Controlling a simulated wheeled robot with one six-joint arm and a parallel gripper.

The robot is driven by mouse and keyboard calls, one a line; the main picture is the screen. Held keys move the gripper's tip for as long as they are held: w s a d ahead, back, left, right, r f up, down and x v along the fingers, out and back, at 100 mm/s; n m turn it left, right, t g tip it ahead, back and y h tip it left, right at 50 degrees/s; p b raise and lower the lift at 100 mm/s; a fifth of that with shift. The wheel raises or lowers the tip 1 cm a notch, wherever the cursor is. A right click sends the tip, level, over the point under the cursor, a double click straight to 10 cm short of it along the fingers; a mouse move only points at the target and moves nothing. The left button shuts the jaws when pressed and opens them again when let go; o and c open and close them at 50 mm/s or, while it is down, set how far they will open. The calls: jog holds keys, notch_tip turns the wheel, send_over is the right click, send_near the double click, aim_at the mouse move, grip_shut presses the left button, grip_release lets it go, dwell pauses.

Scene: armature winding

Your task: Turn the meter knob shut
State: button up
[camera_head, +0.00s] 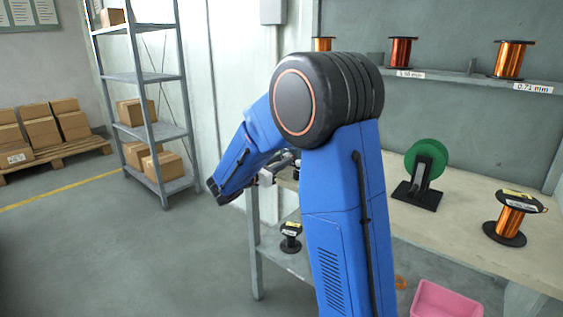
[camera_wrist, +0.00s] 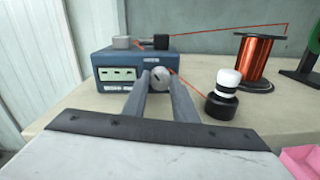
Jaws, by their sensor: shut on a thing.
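The meter is a blue box (camera_wrist: 112,60) with a pale front display panel, standing on the bench in the wrist view. Its round grey knob (camera_wrist: 161,78) has a dark slot mark and sits on the right part of the front face. My gripper (camera_wrist: 159,75) is shut on the knob, one finger on each side. The fingers hide the knob's sides and part of the meter's front. In the head view my blue arm covers the meter and the knob.
In the wrist view, a black-based post with a white top (camera_wrist: 228,90) stands right of the meter, with red wire near it. A copper wire spool (camera_wrist: 258,60) stands behind. In the head view, a green reel (camera_head: 427,158) and another spool (camera_head: 510,220) stand on the bench.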

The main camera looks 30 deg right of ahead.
jog(key=m, duration=0.8)
jog(key=shift+m, duration=0.4)
jog(key=m, duration=0.4)
jog(key=shift+m, duration=0.3)
jog(key=m, duration=0.8)
jog(key=shift+m, duration=0.4)
jog(key=m, duration=0.4)
jog(key=shift+s+t, duration=0.1)
jog(key=shift+t, duration=0.2)
jog(key=m, duration=0.5)
jog(key=shift+m, duration=1.8)
